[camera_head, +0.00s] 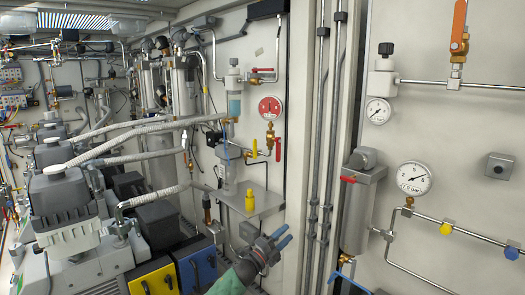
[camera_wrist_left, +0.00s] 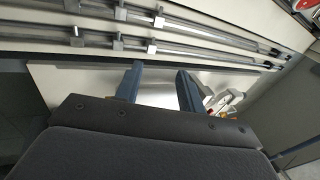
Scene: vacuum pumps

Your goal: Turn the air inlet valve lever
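Several valve levers show in the head view, and I cannot tell which is the air inlet one. A red lever (camera_head: 278,149) and a yellow lever (camera_head: 254,149) hang below the red gauge on the wall. Another red lever (camera_head: 264,70) sits higher, and a large orange lever (camera_head: 459,27) is at the upper right. A blue lever-like piece (camera_head: 350,281) shows at the bottom edge. My left gripper (camera_head: 284,238) is low in front of the wall, apart from these levers. In the left wrist view its two blue fingers (camera_wrist_left: 158,78) stand apart with nothing held between them. My right gripper is out of view.
Vertical pipes (camera_head: 316,130) run up the wall right of my left gripper. A small shelf (camera_head: 262,204) juts out above it. Grey pumps (camera_head: 62,205) with hoses and yellow and blue boxes (camera_head: 196,266) crowd the left. A metal cylinder (camera_head: 357,215) stands at right.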

